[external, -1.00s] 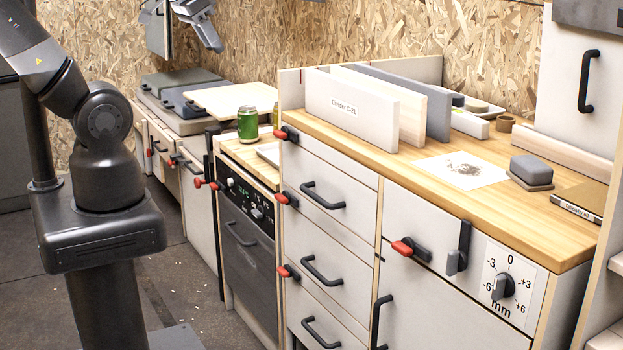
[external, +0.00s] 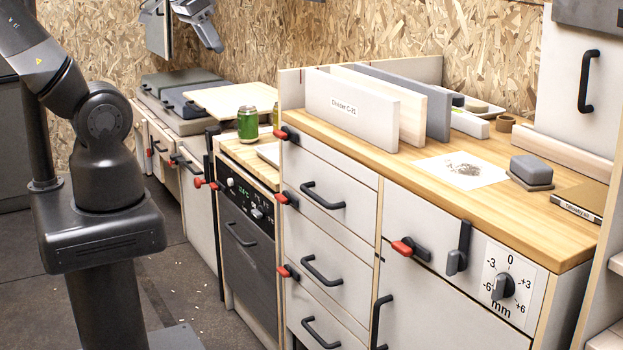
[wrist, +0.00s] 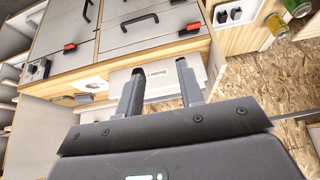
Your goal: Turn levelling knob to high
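The levelling knob (external: 503,287) is a dark dial on a white plate marked -6, -3, 0, +3, +6 and mm. It is on the right end of the light cabinet front, below the worktop. The knob's ridge is slanted, but its exact setting is hard to read. In the wrist view a small dark knob (wrist: 31,70) shows at the far left. My gripper (wrist: 160,68) is open and empty, its two fingers apart. In the external view my gripper (external: 207,35) is at the top left, high above the back counter and far from the knob.
A grey vertical slider (external: 458,250) and a red-tipped latch (external: 407,248) are left of the knob. Upright boards, including a white divider (external: 350,108), stand on the wooden worktop (external: 400,163). A green can (external: 247,124) stands on the lower counter.

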